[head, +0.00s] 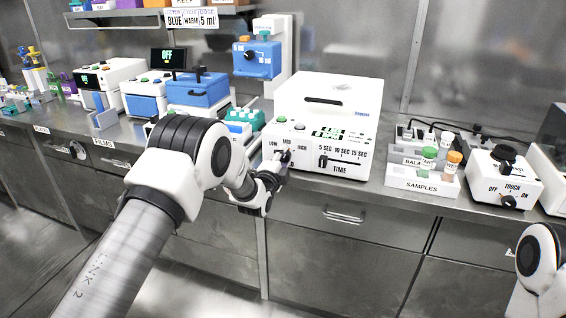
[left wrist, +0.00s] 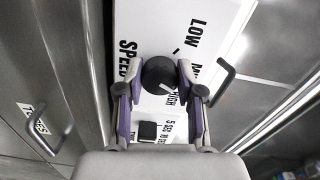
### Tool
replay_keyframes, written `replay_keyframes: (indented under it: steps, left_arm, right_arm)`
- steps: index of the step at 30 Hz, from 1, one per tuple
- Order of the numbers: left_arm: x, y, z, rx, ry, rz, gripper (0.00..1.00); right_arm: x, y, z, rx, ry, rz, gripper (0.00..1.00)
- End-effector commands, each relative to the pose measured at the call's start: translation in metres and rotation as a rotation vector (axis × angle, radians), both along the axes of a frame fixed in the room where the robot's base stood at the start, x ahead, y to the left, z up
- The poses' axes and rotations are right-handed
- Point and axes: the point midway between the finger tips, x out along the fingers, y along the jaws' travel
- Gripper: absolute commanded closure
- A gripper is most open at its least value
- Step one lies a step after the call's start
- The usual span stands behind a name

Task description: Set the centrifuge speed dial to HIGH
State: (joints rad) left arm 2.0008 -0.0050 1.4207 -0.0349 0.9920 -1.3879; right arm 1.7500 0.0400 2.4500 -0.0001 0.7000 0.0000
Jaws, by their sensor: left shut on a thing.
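The centrifuge (head: 325,112) is a white box on the bench in the head view, with LOW, MID and HIGH lettering on its front. Its black speed dial (left wrist: 158,76) shows in the left wrist view under SPEED. My left gripper (left wrist: 160,70) has its fingers on both sides of the dial and is shut on it. A pale line on the dial points to the lower right, toward the partly hidden HIGH lettering. In the head view my left gripper (head: 279,172) mostly covers the dial. My right gripper is out of view; only part of that arm shows.
A TIME slider (head: 323,161) sits right of the dial on the same front. A samples rack (head: 421,183) and a white box with a TOUCH knob (head: 503,182) stand to the right. Drawer handles (head: 344,217) stick out below the bench edge.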

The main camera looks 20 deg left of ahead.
Motion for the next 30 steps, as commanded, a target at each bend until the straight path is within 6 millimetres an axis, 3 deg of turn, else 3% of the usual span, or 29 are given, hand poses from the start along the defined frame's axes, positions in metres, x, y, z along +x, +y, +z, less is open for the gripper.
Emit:
replay_keyframes:
  steps: [15, 30]
  left_arm:
    - [-0.001, -0.001, -0.003, 0.452, -0.011, -0.002, 0.98]
    - [-0.001, -0.001, -0.002, 0.633, -0.016, -0.003, 0.98]
  right_arm:
    - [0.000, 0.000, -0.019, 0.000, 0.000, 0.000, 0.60]
    - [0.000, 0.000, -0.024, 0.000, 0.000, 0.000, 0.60]
